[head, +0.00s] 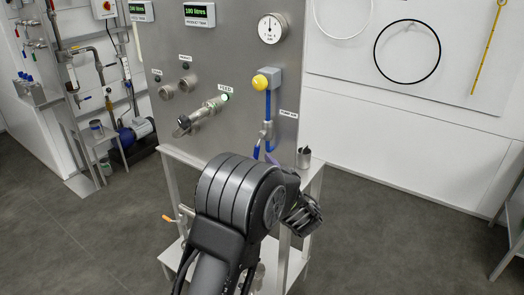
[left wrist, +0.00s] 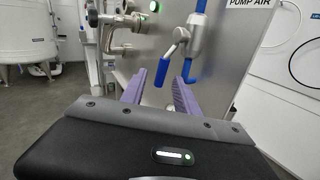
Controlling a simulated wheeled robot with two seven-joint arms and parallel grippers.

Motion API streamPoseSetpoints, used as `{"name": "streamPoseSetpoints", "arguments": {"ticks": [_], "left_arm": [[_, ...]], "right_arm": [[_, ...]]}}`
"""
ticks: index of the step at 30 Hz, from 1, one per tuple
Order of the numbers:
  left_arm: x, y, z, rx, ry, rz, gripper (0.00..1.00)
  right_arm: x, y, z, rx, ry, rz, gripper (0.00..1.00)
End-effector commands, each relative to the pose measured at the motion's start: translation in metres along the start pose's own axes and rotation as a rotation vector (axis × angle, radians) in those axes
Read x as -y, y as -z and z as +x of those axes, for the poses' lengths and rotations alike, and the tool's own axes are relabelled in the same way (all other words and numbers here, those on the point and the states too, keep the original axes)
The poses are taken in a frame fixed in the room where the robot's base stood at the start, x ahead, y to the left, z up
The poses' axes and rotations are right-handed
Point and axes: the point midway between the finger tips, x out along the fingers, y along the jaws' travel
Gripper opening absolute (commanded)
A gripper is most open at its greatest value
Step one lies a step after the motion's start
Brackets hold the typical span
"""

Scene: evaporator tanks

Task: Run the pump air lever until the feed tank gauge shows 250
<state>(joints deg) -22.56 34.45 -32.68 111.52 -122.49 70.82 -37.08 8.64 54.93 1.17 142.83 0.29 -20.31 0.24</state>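The pump air lever is a blue handle (left wrist: 163,72) on a grey valve (left wrist: 183,36), slanting down and to the left below the PUMP AIR label (left wrist: 250,3). In the head view the valve (head: 266,130) sits low on the steel panel, under a blue pipe. My left gripper (left wrist: 160,92) is open, its two purple fingers apart, with the lever beyond them and between them in the picture; I see no contact. In the head view my arm hides most of this gripper. A left display (head: 141,9), cut off at the top, shows litres, but its first digit is unclear.
The product tank display (head: 197,10) reads about 100 litres. A round dial (head: 271,28) and a yellow knob (head: 261,82) are above the valve. The FEED valve (head: 203,115) juts out at left.

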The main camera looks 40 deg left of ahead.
Motion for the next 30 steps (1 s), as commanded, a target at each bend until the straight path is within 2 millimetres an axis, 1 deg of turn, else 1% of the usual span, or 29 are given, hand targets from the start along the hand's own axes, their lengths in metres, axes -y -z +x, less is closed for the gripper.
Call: {"name": "streamPoseSetpoints", "arguments": {"ticks": [8, 11, 14, 17, 24, 27, 30], "left_arm": [[0.001, 0.002, 0.000, -0.006, 0.002, 0.000, 0.37], [0.000, 0.001, 0.003, -0.007, 0.002, 0.000, 0.37], [0.000, 0.001, 0.012, -0.007, -0.001, -0.001, 0.37], [-0.001, 0.001, 0.026, -0.007, 0.000, 0.001, 0.37], [0.000, 0.001, 0.063, -0.007, 0.000, 0.000, 0.37], [0.000, 0.002, 0.073, -0.008, 0.001, -0.001, 0.37], [0.001, 0.003, 0.077, -0.008, 0.002, -0.001, 0.37]], "right_arm": [[0.000, 0.000, 0.000, 0.000, -0.001, 0.001, 0.36], [0.000, 0.000, -0.001, 0.000, -0.001, 0.001, 0.36], [0.001, 0.000, -0.004, 0.000, -0.001, 0.001, 0.36], [0.002, -0.001, -0.007, 0.001, -0.002, 0.002, 0.36], [0.004, -0.002, -0.015, 0.004, -0.006, 0.004, 0.36], [0.004, -0.002, -0.017, 0.005, -0.006, 0.005, 0.36], [0.004, -0.002, -0.017, 0.005, -0.007, 0.005, 0.36]]}}
